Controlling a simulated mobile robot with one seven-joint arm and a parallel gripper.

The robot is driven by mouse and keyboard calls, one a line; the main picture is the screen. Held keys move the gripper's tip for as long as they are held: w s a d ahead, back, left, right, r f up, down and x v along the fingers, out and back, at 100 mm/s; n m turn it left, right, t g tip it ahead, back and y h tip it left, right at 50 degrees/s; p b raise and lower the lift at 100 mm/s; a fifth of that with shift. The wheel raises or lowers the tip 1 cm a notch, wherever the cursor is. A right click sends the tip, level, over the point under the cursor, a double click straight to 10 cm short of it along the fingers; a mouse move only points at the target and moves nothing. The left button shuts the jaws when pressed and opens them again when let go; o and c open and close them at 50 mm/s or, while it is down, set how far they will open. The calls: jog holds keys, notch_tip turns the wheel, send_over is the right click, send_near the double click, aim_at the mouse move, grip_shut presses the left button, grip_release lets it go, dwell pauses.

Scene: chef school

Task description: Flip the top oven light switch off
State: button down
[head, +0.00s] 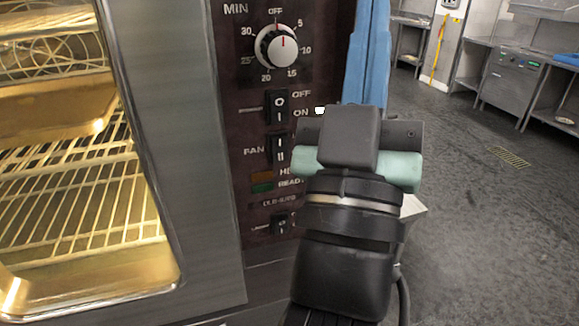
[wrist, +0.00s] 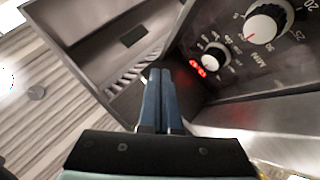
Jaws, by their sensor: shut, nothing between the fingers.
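The oven's dark control panel (head: 229,60) fills the middle of the head view. Its lowest rocker switch (head: 283,223) has a small label on its left, too blurred to read surely; its position is unclear. The oven interior (head: 70,190) at the left is brightly lit. My gripper's blue fingers (head: 368,50) point upward, right of the panel and apart from these switches. In the wrist view my gripper (wrist: 157,75) is shut and empty. That view shows a dark panel with a timer dial (wrist: 268,23), a smaller dial (wrist: 215,57) and a red display (wrist: 197,68).
Above the lowest switch are the OFF/ON switch (head: 278,105), the FAN switch (head: 278,148) and a timer dial (head: 276,46). Open grey floor (head: 480,210) lies at the right. Steel counters (head: 512,80) stand farther back.

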jog(key=w+d+f+n+y+p, duration=0.2)
jog(key=w+d+f+n+p, duration=0.1)
jog(key=f+n, duration=0.6)
jog(key=s+a+f+n+g+y+p, duration=0.1)
jog(key=s+f+n+g+y, duration=0.1)
jog(key=f, duration=0.7)
jog(key=s+a+f+n+g+y+p, duration=0.2)
jog(key=f+n+y, duration=0.3)
jog(key=f, duration=0.3)
jog(key=s+a+f+n+g+y+p, duration=0.1)
jog(key=s+a+f+n+g+y, duration=0.1)
jog(key=f+n, duration=0.3)
notch_tip(320, 180, down, 5)
jog(key=shift+s+r+n+g+y, duration=0.2)
jog(key=shift+s+n+g+y, duration=0.15)
jog(key=shift+g+y, duration=0.4)
jog(key=shift+w, duration=0.1)
jog(key=p, duration=0.4)
send_near(284, 223)
jog(key=x, duration=0.5)
jog(key=shift+w+r, duration=0.1)
jog(key=shift+r, duration=0.05)
jog(key=shift+x, duration=0.85)
